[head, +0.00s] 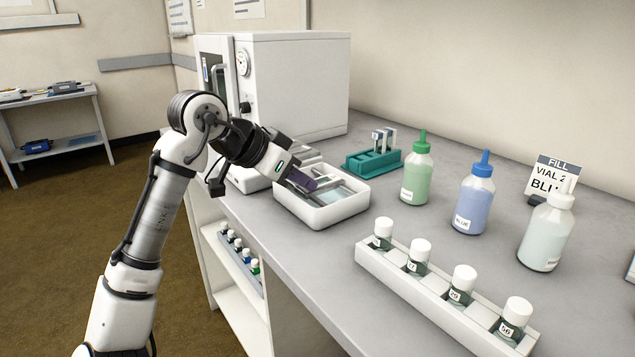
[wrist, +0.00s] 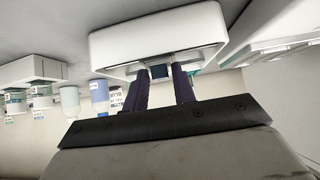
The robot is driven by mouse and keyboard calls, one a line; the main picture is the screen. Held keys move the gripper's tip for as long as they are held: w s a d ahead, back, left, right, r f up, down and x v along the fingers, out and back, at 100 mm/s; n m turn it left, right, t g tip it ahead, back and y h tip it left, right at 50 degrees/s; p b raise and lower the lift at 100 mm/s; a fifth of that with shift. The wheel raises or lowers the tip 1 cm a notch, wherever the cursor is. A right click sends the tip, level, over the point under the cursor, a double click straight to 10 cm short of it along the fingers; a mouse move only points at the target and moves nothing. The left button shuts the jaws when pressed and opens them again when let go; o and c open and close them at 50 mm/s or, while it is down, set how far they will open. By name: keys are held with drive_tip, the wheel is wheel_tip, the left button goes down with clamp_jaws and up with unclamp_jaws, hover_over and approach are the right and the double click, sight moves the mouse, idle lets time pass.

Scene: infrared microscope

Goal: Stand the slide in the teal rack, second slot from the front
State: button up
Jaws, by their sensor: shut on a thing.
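My gripper (head: 301,181) reaches down over the white tray (head: 322,216), its dark purple fingers at the tray's left part. In the wrist view the fingers (wrist: 160,77) are shut on a small dark blue-grey piece, which looks like the slide (wrist: 159,72). In the head view the fingers hide the slide. I cannot tell whether it still touches the tray. The teal rack (head: 366,164) stands behind the tray, to the right of my gripper. A few slides with pale labels (head: 383,138) stand upright in it. Its single slots are too small to tell apart.
Green (head: 417,175), blue (head: 473,200) and pale (head: 547,232) bottles stand right of the rack. A white holder (head: 395,270) with several white-capped vials lies in front. A large white instrument (head: 295,85) stands behind my arm. The bench between tray and bottles is clear.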

drive_tip(key=shift+r, duration=0.1)
wheel_tip(320, 180, up, 5)
drive_tip(key=p, duration=0.5)
idle(0.4)
